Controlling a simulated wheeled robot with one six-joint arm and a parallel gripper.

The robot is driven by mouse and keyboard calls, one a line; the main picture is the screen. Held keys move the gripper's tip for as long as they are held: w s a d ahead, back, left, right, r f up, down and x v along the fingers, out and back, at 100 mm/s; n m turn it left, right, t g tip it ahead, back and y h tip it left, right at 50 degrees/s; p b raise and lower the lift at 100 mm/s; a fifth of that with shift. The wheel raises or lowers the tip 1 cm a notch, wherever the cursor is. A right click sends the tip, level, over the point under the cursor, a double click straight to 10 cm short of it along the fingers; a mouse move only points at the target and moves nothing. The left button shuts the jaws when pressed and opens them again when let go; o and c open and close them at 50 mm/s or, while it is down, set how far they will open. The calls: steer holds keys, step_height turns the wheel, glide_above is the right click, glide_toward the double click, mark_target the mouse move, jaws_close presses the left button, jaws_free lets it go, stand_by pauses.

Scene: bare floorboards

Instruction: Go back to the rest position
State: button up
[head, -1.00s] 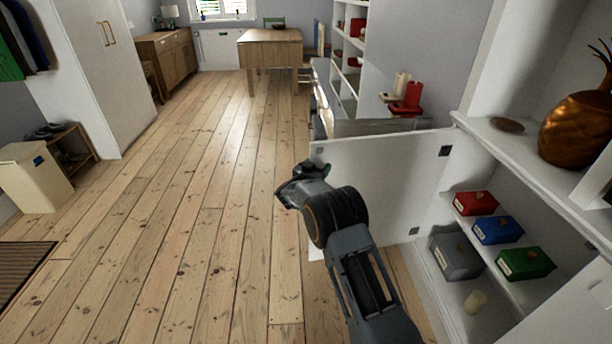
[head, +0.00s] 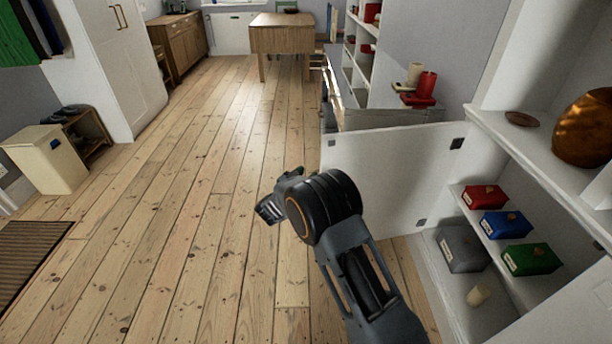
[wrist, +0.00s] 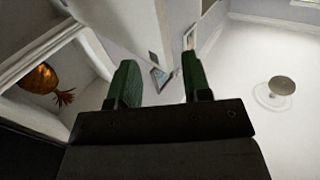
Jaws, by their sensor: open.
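My gripper (head: 270,207) is at the end of my arm, above the floorboards and left of the open white cabinet door (head: 385,180) in the head view. In the wrist view my gripper (wrist: 164,84) shows two green fingers spread apart with nothing between them. The wrist view looks up past the fingers toward the ceiling (wrist: 245,125). My arm is folded, and its wrist hides part of the gripper in the head view.
The open cabinet holds a red box (head: 484,196), a blue box (head: 506,224), a green box (head: 531,258), a grey box (head: 463,249) and a small cream object (head: 479,295). A copper pineapple (head: 584,130) stands on the shelf above. The floor (head: 180,230) to the left is clear.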

stand_by(0.3)
steer(key=a+f+n+g+y, duration=0.1)
steer(key=a+f+n+y, duration=0.3)
steer(key=a+f+y, duration=0.45)
steer(key=s+r+n+g+y+p, duration=0.4)
steer(key=s+r+g+y+p, duration=0.2)
steer(key=s+r, duration=0.4)
steer(key=s+d+r+g+h+p, duration=0.1)
steer(key=s+d+r+g+p, duration=0.2)
steer(key=s+d+r+p, duration=0.5)
steer(key=s+d+r+g+h+p, duration=0.1)
steer(key=s+d+r+g, duration=0.2)
steer(key=s+d+r, duration=0.75)
steer(key=s+r+t+h+p, duration=0.1)
steer(key=s+r+t+p, duration=0.1)
steer(key=s+r+p, duration=0.3)
step_height(320, 180, up, 4)
steer(key=shift+s+d+f+t, duration=0.2)
steer(key=shift+s+t, duration=0.1)
steer(key=shift+s, duration=0.05)
